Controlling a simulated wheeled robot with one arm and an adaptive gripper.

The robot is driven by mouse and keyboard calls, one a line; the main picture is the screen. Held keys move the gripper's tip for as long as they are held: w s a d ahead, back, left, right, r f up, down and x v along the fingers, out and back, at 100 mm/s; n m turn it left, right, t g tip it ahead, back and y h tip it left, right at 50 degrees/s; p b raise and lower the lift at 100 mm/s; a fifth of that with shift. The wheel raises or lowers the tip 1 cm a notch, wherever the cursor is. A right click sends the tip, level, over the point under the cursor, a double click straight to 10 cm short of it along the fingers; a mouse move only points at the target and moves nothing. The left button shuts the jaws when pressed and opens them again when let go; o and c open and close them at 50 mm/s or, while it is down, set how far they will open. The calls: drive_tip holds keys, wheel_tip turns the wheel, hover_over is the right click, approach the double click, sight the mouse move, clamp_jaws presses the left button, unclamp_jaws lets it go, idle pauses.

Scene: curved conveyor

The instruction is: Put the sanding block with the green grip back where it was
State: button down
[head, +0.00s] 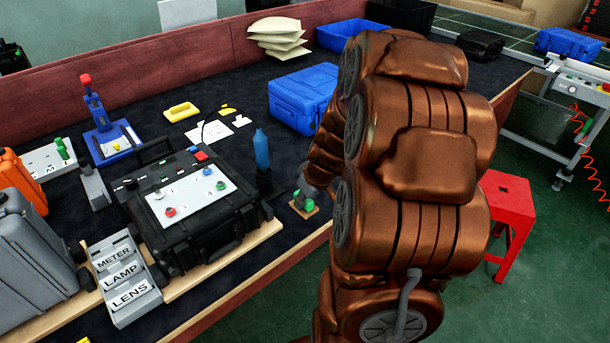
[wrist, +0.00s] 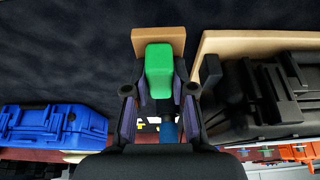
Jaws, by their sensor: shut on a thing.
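The sanding block (head: 303,207), with a tan base and a green grip, is at the front edge of the dark bench top, right of the black case. My gripper (head: 306,193) is shut on its green grip from above; my arm hides part of the hand. In the wrist view the sanding block (wrist: 160,66) sits between the two fingers of my gripper (wrist: 159,90), with the tan base beyond the fingertips. I cannot tell whether the base touches the bench or hangs just above it.
A black case (head: 190,200) with a control panel stands on a wooden board to the left. A blue bottle-shaped tool (head: 261,150) stands upright between case and block. A blue case (head: 300,98) lies behind. A red stool (head: 510,220) stands on the floor at right.

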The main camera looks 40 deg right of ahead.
drive_tip(key=shift+w+d, duration=0.35)
drive_tip(key=shift+w, duration=0.2)
drive_tip(key=w+d+p, duration=0.1)
drive_tip(key=w+d, duration=0.1)
drive_tip(key=d, duration=0.2)
drive_tip(key=w+d+f+p, duration=0.1)
drive_tip(key=w+d, duration=0.2)
drive_tip(key=d, duration=0.1)
drive_tip(key=w+d+p, duration=0.2)
drive_tip(key=w+d, duration=0.1)
drive_tip(key=d, duration=0.2)
drive_tip(key=shift+f, duration=0.15)
wheel_tip(320, 180, down, 3)
drive_tip(key=shift+s+f+p, duration=0.1)
drive_tip(key=shift+p, duration=0.3)
drive_tip(key=shift+f, duration=0.2)
drive_tip(key=shift+f, duration=0.2)
drive_tip(key=c, duration=1)
unclamp_jaws()
drive_tip(key=shift+r, duration=0.1)
